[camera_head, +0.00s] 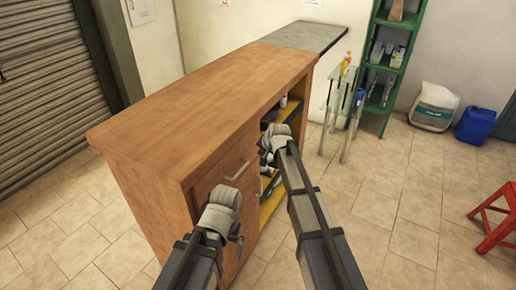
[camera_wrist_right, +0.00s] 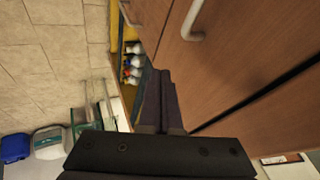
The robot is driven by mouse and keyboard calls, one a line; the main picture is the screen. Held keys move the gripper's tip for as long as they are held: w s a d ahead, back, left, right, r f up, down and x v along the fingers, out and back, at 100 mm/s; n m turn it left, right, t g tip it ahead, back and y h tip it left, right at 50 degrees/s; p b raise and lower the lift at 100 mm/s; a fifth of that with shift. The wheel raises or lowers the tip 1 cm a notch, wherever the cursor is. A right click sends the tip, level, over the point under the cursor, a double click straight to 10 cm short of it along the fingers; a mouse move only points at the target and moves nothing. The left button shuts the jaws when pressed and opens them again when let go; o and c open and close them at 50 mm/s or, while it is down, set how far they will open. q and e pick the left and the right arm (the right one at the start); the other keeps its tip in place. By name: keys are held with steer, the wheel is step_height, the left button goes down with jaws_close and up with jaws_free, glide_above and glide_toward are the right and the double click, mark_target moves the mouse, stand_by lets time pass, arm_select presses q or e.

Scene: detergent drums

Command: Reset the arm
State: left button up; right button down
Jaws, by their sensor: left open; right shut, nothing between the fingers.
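My left arm comes in from the bottom and ends at my left gripper (camera_head: 238,238), low beside the wooden cabinet's front. Its fingers are mostly hidden behind the grey wrist; it is open. My right arm reaches further forward, and my right gripper (camera_head: 265,160) is in front of the cabinet's open shelf section. In the right wrist view the right gripper's dark fingers (camera_wrist_right: 158,85) lie together, shut with nothing between them. The wooden cabinet (camera_head: 200,85) has a closed door with a metal handle (camera_head: 238,171); a handle also shows in the right wrist view (camera_wrist_right: 185,25).
Small bottles (camera_wrist_right: 132,65) stand on the open yellow shelf. A glass stand (camera_head: 345,95) with bottles, a green rack (camera_head: 388,75), a white bag (camera_head: 433,108), a blue canister (camera_head: 475,126) and a red stool (camera_head: 497,215) stand right. Tiled floor (camera_head: 390,205) between is clear.

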steer(key=p+v, duration=0.3)
steer(key=v, duration=0.3)
steer(key=shift+d, duration=0.1)
steer(key=shift+s+f, duration=0.1)
steer(key=shift+f, duration=0.05)
steer(key=s+a+f+n+g+h, duration=0.1)
steer(key=s+a+f+n+g, duration=0.1)
steer(key=s, duration=1.5)
steer(key=s+a+f+n+g+h, duration=0.1)
steer(key=s+n+g, duration=0.4)
steer(key=s, duration=1.2)
steer(key=shift+s+a+f+n+h, duration=0.35)
steer(key=shift+f+n+h, duration=0.35)
steer(key=shift+n, duration=0.5)
